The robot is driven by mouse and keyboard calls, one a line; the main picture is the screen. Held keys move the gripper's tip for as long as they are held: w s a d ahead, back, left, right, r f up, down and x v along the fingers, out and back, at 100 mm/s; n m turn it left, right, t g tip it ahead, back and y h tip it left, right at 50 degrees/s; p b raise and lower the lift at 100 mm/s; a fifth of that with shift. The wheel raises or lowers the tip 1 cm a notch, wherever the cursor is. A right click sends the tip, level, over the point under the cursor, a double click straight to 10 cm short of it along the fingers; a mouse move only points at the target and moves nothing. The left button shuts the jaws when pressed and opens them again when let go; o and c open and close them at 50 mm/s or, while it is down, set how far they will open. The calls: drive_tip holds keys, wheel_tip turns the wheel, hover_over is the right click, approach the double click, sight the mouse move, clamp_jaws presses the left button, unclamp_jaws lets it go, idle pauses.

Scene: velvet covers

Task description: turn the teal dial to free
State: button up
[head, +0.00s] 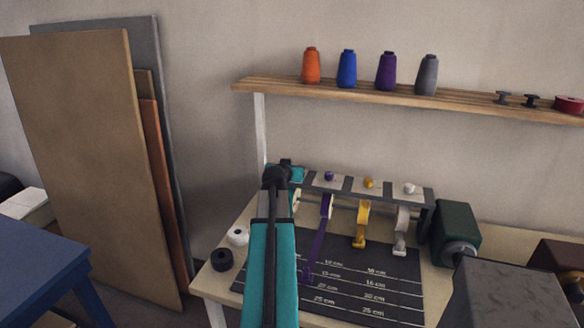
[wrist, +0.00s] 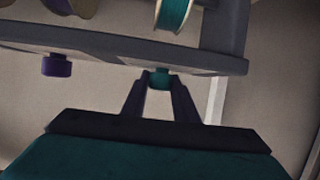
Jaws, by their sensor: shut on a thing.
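The teal dial (wrist: 160,77) sits on the edge of the dark rack (wrist: 110,50) in the wrist view, below the teal ribbon spool (wrist: 173,14). My gripper (wrist: 160,86) has one finger on each side of the dial and is shut on it. Any mark for free or locked on the dial cannot be made out. In the head view my arm covers the left end of the rack, so the teal dial and my fingertips are hidden there.
Purple (head: 329,176), yellow (head: 369,182) and white (head: 409,188) dials stand along the rack. Ribbons hang over the dark measuring mat (head: 350,280). A dark green machine (head: 455,232) stands right of the rack. A shelf (head: 400,97) with thread cones runs above.

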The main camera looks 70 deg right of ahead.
drive_tip(key=shift+s+d+r+n+t+p, duration=0.1)
drive_tip(key=shift+n+t+p, duration=0.55)
drive_tip(key=shift+n+t, duration=0.35)
drive_tip(key=shift+n+t+y+b, duration=0.6)
drive_tip(key=shift+n+t+b, duration=0.15)
drive_tip(key=shift+t, duration=0.35)
drive_tip(key=n+t+y+b, duration=0.1)
drive_tip(key=b, duration=0.2)
drive_tip(key=n+t+b, duration=0.1)
drive_tip(key=b, duration=0.2)
drive_tip(key=n+t+y+b, duration=0.1)
drive_tip(key=n+b, duration=0.1)
drive_tip(key=shift+d+f+t+y+b, duration=0.1)
drive_tip(key=shift+f+t+y+b, duration=0.2)
drive_tip(key=shift+b, duration=0.1)
drive_tip(key=shift+r+n+t+y+b, duration=0.1)
drive_tip(key=shift+n+t+y+b, duration=0.35)
drive_tip(key=shift+b, duration=1.05)
drive_tip(key=shift+r+n+t+y+b, duration=0.1)
drive_tip(key=shift+n+t+y+b, duration=0.35)
drive_tip(key=shift+n+y+b, duration=0.25)
drive_tip(key=o, duration=1.1)
drive_tip(key=shift+c, duration=0.2)
drive_tip(key=shift+a, duration=0.2)
